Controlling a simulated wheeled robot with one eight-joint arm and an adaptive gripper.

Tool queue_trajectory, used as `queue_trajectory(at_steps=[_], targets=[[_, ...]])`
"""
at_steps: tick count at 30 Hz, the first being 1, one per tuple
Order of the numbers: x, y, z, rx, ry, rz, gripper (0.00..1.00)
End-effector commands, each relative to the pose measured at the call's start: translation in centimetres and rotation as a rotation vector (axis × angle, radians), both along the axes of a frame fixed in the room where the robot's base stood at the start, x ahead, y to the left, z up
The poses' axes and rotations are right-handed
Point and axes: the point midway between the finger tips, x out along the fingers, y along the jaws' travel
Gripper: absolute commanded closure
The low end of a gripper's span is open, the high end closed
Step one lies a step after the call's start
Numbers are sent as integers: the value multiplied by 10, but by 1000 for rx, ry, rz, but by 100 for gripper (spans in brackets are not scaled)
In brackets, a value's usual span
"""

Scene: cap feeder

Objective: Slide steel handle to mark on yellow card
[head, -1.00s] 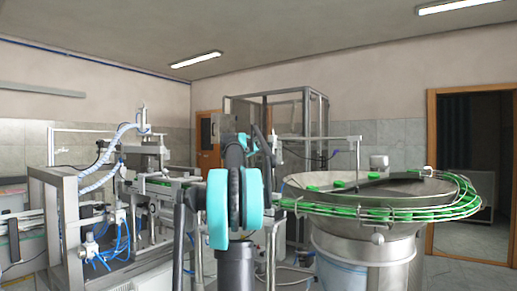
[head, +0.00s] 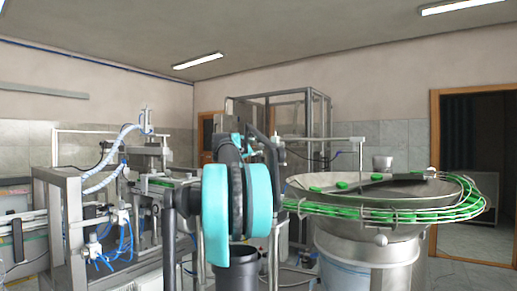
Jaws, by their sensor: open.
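I cannot make out the steel handle or the yellow card in the head view. My arm (head: 236,212), with its large teal joint covers and dark links, stands in the middle of the view. It covers part of the machinery behind it. I cannot make out my gripper's fingers.
A steel bowl feeder (head: 370,222) with green caps on its rails stands at right. A framed machine (head: 68,215) with blue hoses stands at left. A tall steel-framed cabinet (head: 300,115) is behind. A doorway (head: 480,150) opens at far right.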

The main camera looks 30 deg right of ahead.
Motion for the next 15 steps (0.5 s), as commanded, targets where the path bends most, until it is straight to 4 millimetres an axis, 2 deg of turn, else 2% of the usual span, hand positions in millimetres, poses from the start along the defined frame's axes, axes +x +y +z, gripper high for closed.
queue_trajectory(at_steps=[6, 15], targets=[[-16, 25, 0, 0, 0, 1, 52], [-21, 31, 0, 0, 0, -1, 52]])
